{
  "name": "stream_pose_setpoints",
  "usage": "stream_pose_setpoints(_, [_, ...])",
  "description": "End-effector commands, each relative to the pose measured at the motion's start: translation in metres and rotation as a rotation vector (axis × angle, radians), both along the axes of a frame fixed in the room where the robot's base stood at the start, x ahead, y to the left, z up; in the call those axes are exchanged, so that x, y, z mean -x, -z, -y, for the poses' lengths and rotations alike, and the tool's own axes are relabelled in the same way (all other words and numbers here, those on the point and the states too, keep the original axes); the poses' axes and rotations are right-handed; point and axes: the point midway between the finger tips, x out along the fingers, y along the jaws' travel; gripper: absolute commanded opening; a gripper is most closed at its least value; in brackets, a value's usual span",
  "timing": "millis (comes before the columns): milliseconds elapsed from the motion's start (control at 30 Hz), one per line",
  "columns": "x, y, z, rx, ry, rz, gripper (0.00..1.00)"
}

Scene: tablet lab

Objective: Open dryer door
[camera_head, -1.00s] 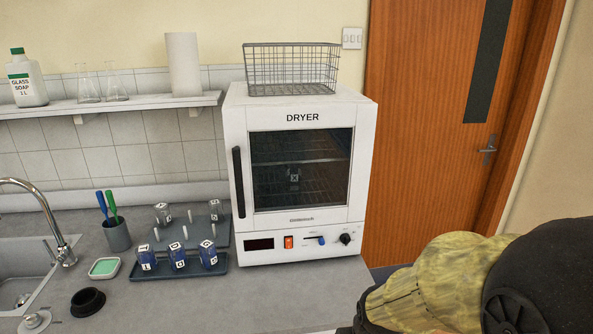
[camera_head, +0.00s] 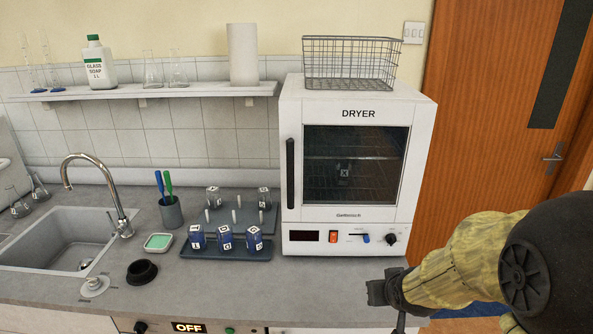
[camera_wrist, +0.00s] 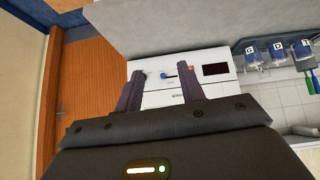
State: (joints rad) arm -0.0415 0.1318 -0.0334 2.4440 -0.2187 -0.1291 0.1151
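The white dryer (camera_head: 358,220) stands on the counter with its door (camera_head: 355,165) shut. The door has a dark window and a black vertical handle (camera_head: 290,173) on its left side. My gripper (camera_head: 385,290) is low at the right, in front of the dryer's lower right corner and apart from it. In the wrist view my gripper (camera_wrist: 160,92) has its two fingers spread with nothing between them. The dryer's control panel (camera_wrist: 208,69) shows upside down beyond the fingers; the handle is not visible there.
A wire basket (camera_head: 350,63) sits on top of the dryer. Left of it, racks (camera_head: 226,252) hold several labelled small vessels. A pen cup (camera_head: 171,212), green sponge dish (camera_head: 158,242) and sink (camera_head: 60,240) lie further left. The counter (camera_head: 240,290) in front is clear.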

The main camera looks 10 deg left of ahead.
Motion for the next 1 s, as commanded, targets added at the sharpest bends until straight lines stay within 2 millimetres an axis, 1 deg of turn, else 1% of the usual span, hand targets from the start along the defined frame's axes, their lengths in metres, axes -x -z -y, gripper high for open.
stream_pose_setpoints(33, [-0.019, -0.011, -0.006, -0.007, -0.029, 0.068, 0.39])
stream_pose_setpoints(100, [-0.044, -0.026, -0.016, -0.025, -0.074, 0.173, 0.39])
stream_pose_setpoints(200, [-0.074, -0.049, -0.035, -0.063, -0.148, 0.316, 0.39])
stream_pose_setpoints(267, [-0.089, -0.063, -0.048, -0.092, -0.197, 0.398, 0.39])
stream_pose_setpoints(300, [-0.098, -0.072, -0.057, -0.115, -0.231, 0.452, 0.39])
stream_pose_setpoints(400, [-0.115, -0.095, -0.081, -0.183, -0.322, 0.576, 0.39])
stream_pose_setpoints(500, [-0.124, -0.117, -0.105, -0.261, -0.419, 0.686, 0.39])
stream_pose_setpoints(633, [-0.126, -0.136, -0.127, -0.345, -0.511, 0.778, 0.39])
stream_pose_setpoints(733, [-0.125, -0.141, -0.134, -0.374, -0.543, 0.806, 0.39])
stream_pose_setpoints(1000, [-0.125, -0.142, -0.135, -0.378, -0.546, 0.811, 0.39])
